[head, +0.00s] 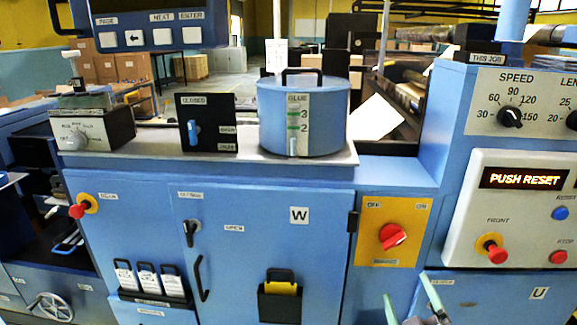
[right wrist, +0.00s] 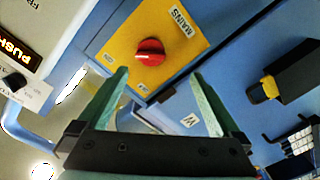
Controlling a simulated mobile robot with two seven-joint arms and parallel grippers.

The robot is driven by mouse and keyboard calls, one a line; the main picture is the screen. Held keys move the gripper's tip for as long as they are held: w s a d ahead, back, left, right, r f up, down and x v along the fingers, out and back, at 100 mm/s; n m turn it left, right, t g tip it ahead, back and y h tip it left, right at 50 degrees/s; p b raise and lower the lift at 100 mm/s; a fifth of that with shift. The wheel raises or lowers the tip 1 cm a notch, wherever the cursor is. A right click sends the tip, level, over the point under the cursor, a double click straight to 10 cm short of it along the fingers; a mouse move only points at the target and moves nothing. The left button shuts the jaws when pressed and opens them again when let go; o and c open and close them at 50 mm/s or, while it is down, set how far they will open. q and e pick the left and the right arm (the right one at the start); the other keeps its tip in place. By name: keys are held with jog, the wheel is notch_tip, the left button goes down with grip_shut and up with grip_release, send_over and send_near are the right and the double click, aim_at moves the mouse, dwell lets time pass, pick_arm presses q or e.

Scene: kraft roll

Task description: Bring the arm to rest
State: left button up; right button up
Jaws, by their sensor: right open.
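My right gripper (head: 412,300) shows at the bottom of the head view, in front of the blue cabinet, below the yellow mains panel. In the right wrist view its two green fingers (right wrist: 158,98) stand apart with nothing between them. The red mains knob (right wrist: 150,52) on its yellow plate (right wrist: 183,22) lies beyond the fingertips, apart from them. The same red knob (head: 393,236) shows in the head view, turned at a slant between the OFF and ON labels. My left gripper is in neither view.
A blue glue pot (head: 303,118) stands on the machine's top ledge. A black pocket (head: 280,297) and a door handle (head: 201,278) stick out of the cabinet front. The control panel (head: 525,210) at right reads PUSH RESET and carries red stop buttons (head: 497,254).

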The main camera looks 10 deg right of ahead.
jog(key=s+a+f+m+g+y, duration=0.1)
jog(key=s+a+f+g+y, duration=0.1)
jog(key=s+a+f, duration=0.2)
jog(key=s+a+f+m+g+y, duration=0.1)
jog(key=s+a+f, duration=0.4)
jog(key=s+f, duration=0.5)
jog(key=s+a+f+m+g+y, duration=0.2)
jog(key=s+a+f+g, duration=0.2)
jog(key=s+f, duration=0.3)
notch_tip(320, 180, down, 3)
jog(key=shift+a+f+g+y, duration=0.1)
jog(key=shift+a+g+y, duration=0.15)
jog(key=shift+g+y, duration=0.15)
